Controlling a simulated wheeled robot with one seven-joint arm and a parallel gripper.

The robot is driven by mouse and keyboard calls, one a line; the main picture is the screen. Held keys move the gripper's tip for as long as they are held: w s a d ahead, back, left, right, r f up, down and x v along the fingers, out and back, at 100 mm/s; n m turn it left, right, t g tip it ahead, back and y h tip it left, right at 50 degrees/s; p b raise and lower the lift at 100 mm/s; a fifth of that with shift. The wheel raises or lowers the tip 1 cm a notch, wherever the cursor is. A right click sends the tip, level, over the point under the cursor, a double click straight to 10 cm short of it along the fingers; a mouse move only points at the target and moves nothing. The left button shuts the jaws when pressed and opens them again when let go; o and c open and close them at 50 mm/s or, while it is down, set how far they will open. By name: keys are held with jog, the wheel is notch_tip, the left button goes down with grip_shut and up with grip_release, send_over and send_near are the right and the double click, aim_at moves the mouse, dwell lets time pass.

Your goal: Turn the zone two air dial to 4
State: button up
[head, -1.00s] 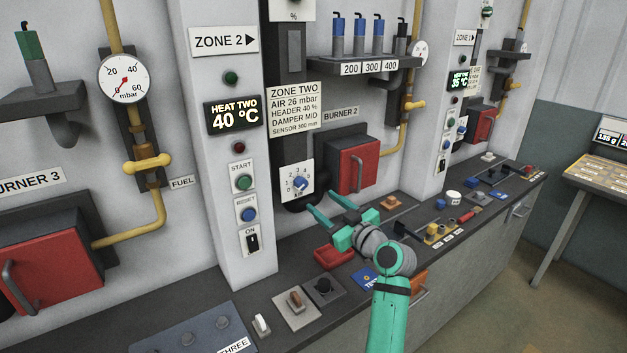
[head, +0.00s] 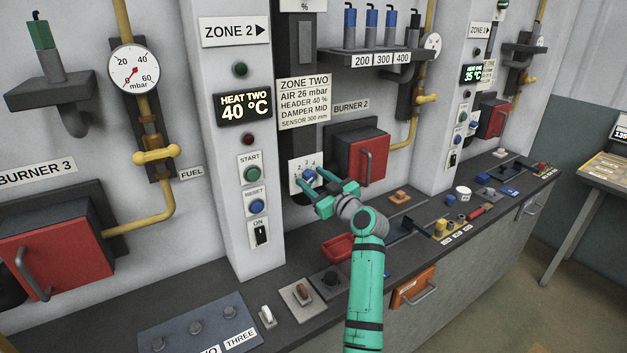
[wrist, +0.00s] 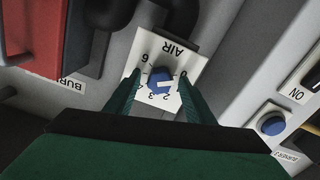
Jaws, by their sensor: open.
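The zone two air dial is a blue knob (head: 308,176) on a white numbered plate on the dark column below the ZONE TWO sign (head: 304,103). In the wrist view the knob (wrist: 159,76) appears upside down, with AIR printed on its plate (wrist: 172,58). A white mark on the knob points towards the low-number side; the exact number is unclear. My gripper (head: 315,180) is at the dial, its green fingers open on either side of the knob. In the wrist view the fingertips (wrist: 160,82) flank the knob, with small gaps visible; contact cannot be told.
Burner 2's red door (head: 368,158) stands just right of the dial. START (head: 252,174) and RESET (head: 257,207) buttons and an ON switch are on the white pillar to the left. The counter below holds a red tray (head: 338,246) and several small controls.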

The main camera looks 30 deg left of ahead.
jog(key=c, duration=1.1)
jog(key=shift+o, duration=0.2)
